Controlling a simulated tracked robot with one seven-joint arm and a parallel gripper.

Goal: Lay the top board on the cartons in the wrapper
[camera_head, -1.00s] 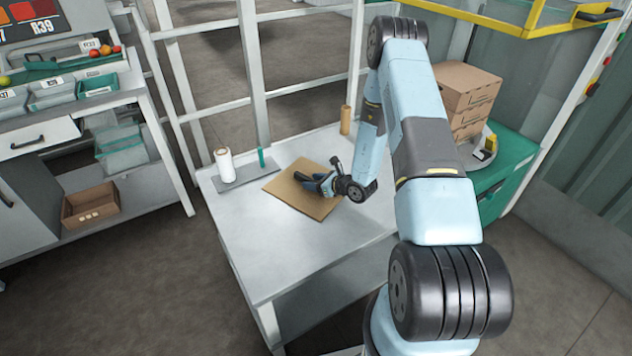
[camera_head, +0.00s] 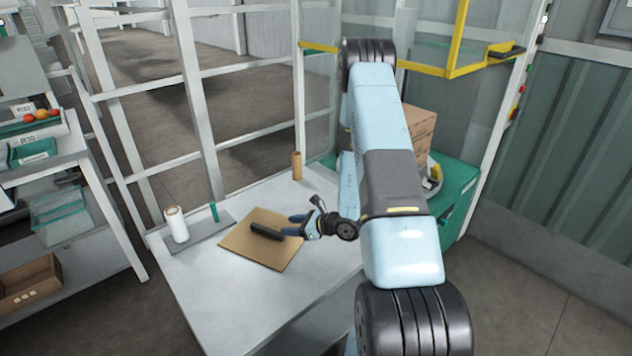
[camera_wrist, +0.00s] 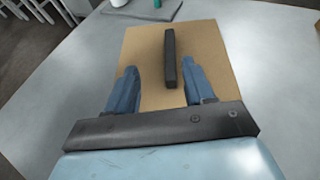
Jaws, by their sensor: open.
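The top board (camera_head: 262,256), a flat brown sheet with a dark bar-shaped handle (camera_head: 267,231) on it, lies on the light grey table. My gripper (camera_head: 293,225) is low over the board's right side, with its fingers pointing at the handle. In the wrist view the board (camera_wrist: 205,40) lies under the two blue fingers (camera_wrist: 155,88), which are spread apart. The handle (camera_wrist: 170,55) stands ahead of and between them, apart from both. The cartons (camera_head: 420,125) stand on the green wrapper (camera_head: 455,190) at the back right, partly hidden by my arm.
A white film roll (camera_head: 176,225) and a thin green post (camera_head: 214,212) stand on a grey plate at the table's left. A brown tube (camera_head: 297,166) stands at the back. A yellow frame (camera_head: 455,45) hangs above the wrapper. The table front is clear.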

